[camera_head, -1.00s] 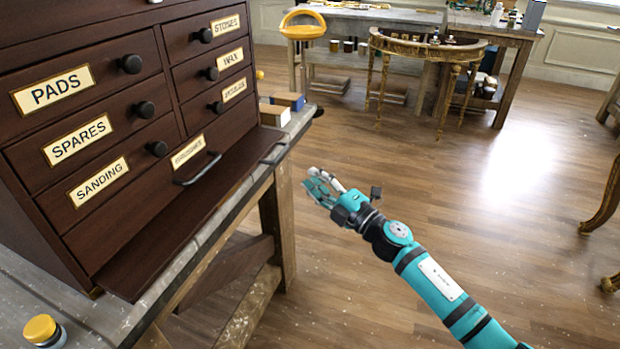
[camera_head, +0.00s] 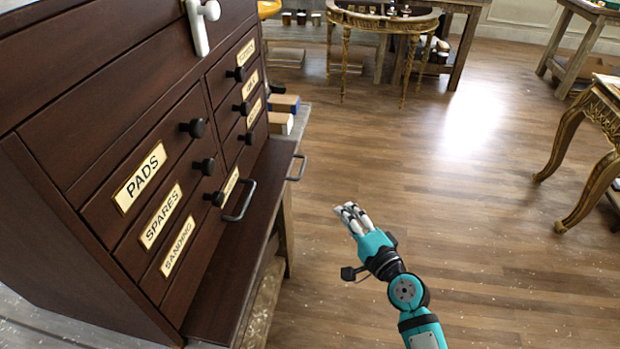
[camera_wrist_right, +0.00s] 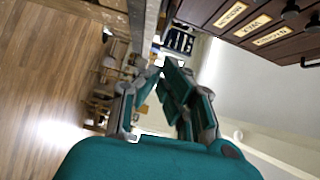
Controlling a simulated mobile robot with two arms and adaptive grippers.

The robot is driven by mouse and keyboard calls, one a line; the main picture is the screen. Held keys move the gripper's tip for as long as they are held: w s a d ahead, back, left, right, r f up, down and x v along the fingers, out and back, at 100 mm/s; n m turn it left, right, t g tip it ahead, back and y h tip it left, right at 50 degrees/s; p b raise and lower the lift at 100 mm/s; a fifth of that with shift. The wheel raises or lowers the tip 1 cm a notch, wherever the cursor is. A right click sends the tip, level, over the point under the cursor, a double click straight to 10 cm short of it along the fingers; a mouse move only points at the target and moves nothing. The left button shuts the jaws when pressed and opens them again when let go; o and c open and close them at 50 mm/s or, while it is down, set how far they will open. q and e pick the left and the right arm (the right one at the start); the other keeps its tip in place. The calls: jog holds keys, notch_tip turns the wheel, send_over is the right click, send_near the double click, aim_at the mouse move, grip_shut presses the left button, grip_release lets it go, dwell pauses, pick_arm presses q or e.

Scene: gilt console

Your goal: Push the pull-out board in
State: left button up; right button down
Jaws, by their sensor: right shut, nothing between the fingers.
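The pull-out board (camera_head: 243,250) is a dark wood shelf at the foot of the dark drawer cabinet (camera_head: 90,170). It sticks out in front of the drawers, with a metal handle (camera_head: 298,168) at its far outer edge. My right gripper (camera_head: 348,212) is to the right of the board, apart from it, over the open floor. It is shut and empty, fingers pointing up and left in the head view. In the right wrist view its fingers (camera_wrist_right: 157,75) show at the middle, with the labelled drawers (camera_wrist_right: 255,25) at upper right. My left gripper is not in view.
Small boxes (camera_head: 282,115) stand behind the cabinet's far end. A gilt console table (camera_head: 385,22) stands at the back and another gilt-legged table (camera_head: 600,110) at right. The wooden floor (camera_head: 480,220) between is clear.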

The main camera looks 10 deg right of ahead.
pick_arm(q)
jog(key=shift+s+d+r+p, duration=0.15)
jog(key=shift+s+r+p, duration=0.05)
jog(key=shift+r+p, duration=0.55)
pick_arm(e)
jog(key=a+x, duration=0.2)
jog(key=x, duration=1)
jog(key=shift+s+a, duration=0.25)
jog(key=shift+s, duration=0.05)
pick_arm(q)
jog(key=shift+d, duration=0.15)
pick_arm(e)
jog(key=shift+f, duration=0.1)
